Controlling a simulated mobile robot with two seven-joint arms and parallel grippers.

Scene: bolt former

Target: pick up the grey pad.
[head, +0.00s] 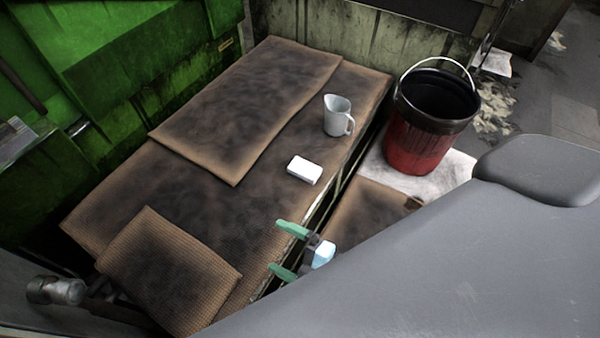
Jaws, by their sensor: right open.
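A small pale pad (304,170), whitish to light grey, lies flat on the brown stained cover, near its right edge. It is the only small light pad that I see. My right gripper (275,246) has two green fingers, spread apart with nothing between them. It is over the right edge of the covered surface, below the pad in the picture and apart from it. Its fingers point left. My left gripper is not in view.
A grey-white jug (336,116) stands just beyond the pad. A red and black bucket (418,140) stands on a white cloth at the right. Brown mats (170,270) overlap the covered surface. A green machine wall (130,70) borders the left.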

